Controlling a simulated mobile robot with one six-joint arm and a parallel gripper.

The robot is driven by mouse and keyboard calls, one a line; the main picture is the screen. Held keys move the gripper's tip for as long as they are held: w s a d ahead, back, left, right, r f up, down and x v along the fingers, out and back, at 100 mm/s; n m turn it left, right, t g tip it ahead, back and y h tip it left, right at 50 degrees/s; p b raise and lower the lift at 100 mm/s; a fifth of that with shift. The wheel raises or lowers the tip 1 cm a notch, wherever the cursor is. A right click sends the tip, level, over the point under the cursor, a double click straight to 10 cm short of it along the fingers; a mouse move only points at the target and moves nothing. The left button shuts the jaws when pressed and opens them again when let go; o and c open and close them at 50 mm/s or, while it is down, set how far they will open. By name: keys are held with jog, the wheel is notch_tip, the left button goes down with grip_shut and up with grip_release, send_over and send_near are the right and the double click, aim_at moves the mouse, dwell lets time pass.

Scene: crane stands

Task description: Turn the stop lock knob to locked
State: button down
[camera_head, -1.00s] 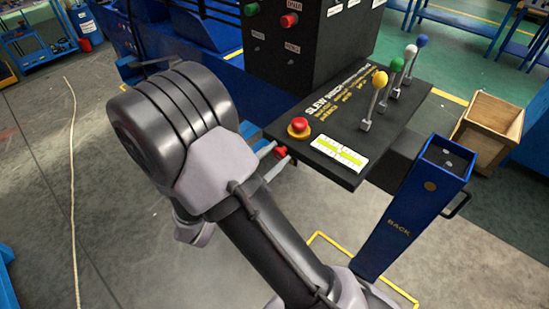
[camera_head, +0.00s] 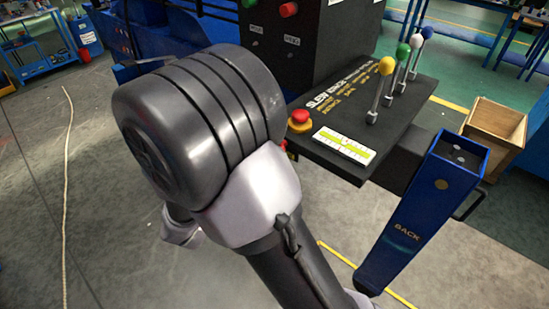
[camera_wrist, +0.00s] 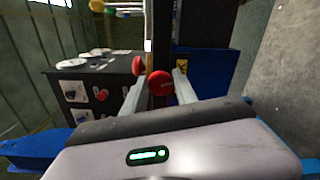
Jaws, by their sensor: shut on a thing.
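The stop lock knob (camera_wrist: 160,82) is a round red knob at the centre of the wrist view. My gripper (camera_wrist: 159,77) has a pale finger on either side of it and is shut on it. In the head view only a sliver of red (camera_head: 284,146) shows past my arm, below the panel's left edge. My arm hides the gripper there. Which way the knob is turned cannot be told.
A red mushroom button (camera_head: 300,119) with a yellow base sits on the black control panel (camera_head: 335,160), near the knob. Levers with coloured balls (camera_head: 387,66) stand farther right. A blue post (camera_head: 425,200) and a wooden crate (camera_head: 495,130) stand to the right.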

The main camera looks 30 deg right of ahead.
jog(key=shift+f+m+b, duration=0.15)
jog(key=shift+m+b, duration=0.95)
jog(key=shift+m, duration=0.5)
jog(key=c, duration=1)
grip_release()
jog(key=p+v, duration=0.3)
jog(key=v, duration=1.4)
jog(key=shift+a+p, duration=0.2)
jog(key=shift+p, duration=0.15)
